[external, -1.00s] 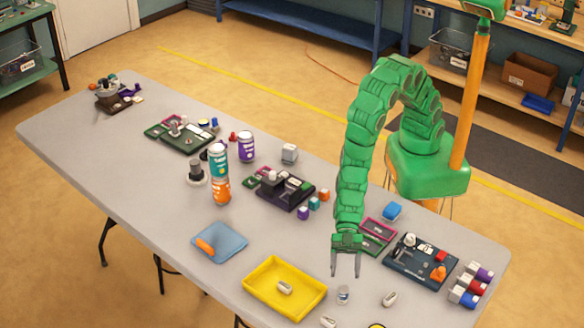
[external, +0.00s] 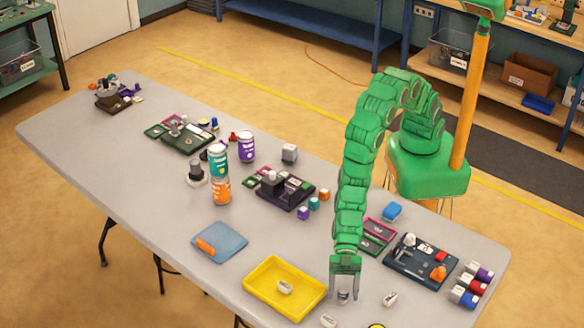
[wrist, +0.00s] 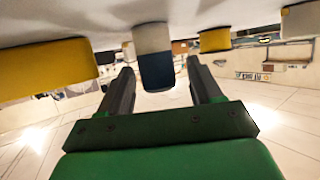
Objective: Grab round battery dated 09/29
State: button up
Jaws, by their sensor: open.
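A small round battery (external: 343,297), pale with a dark band, stands upright on the table right of the yellow tray. In the wrist view the battery (wrist: 153,65) shows as a white, grey and dark blue cylinder between my fingers; that picture is upside down. No date can be read on it. My gripper (external: 344,291) is open and points down, with one finger on each side of the battery. A gap shows between each finger and the battery in the wrist view.
The yellow tray (external: 256,289) with a small pale piece in it is close on the left. Small white pieces lie near, one at the right (external: 390,299) and one in front (external: 328,321). A dark board (external: 408,269) with parts stands farther right.

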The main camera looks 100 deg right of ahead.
jog(key=c, duration=1.1)
jog(key=shift+r, duration=0.1)
